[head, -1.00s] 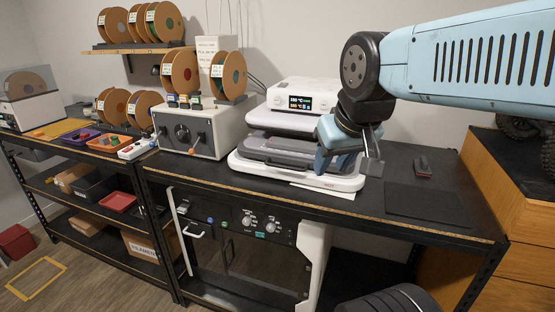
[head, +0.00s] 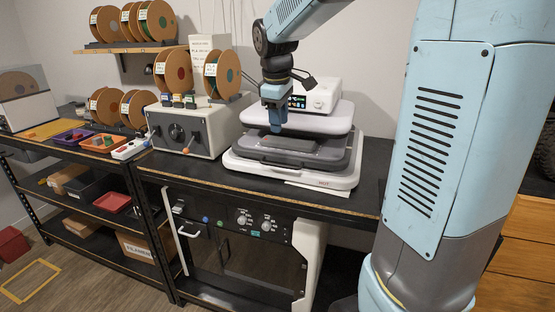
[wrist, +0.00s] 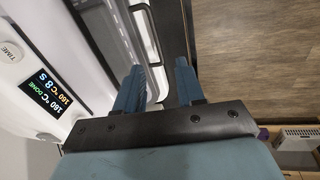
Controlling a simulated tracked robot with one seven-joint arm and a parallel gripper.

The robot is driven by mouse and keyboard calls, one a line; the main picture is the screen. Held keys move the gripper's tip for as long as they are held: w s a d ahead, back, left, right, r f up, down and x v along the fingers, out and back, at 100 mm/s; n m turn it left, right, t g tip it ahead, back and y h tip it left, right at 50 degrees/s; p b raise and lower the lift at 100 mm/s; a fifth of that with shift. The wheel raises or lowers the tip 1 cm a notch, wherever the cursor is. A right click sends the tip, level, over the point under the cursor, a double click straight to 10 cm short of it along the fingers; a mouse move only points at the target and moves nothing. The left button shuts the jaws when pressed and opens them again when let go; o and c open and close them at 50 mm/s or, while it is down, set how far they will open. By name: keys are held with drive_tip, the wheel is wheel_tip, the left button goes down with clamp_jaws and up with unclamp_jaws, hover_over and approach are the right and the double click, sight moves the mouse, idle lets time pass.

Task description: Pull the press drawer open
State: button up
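The white press (head: 336,118) stands on the black bench, with its display on top and a raised white upper plate. Its grey drawer (head: 340,158) lies between the upper plate and the white base, with a dark handle bar (head: 300,166) along the front. My gripper (head: 277,130) points down in front of the upper plate, above the drawer's left-middle part. In the wrist view the two blue fingers (wrist: 159,88) are apart with nothing held between them. The press display (wrist: 46,90) is at left there. The gripper seems apart from the handle; the exact gap is unclear.
A grey control box (head: 190,130) with filament spools above stands left of the press. A small white label sheet (head: 318,190) lies at the bench front. My arm hides the bench's right part. A dark-fronted cabinet (head: 240,255) is under the bench.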

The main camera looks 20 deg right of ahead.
sight(279, 165)
drive_tip(key=shift+n, duration=0.5)
drive_tip(key=x, duration=0.5)
drive_tip(key=w+x, duration=0.1)
drive_tip(key=x, duration=0.9)
drive_tip(key=shift+w+a, duration=0.15)
drive_tip(key=shift+w, duration=0.2)
drive_tip(key=shift+r, duration=0.1)
clamp_jaws()
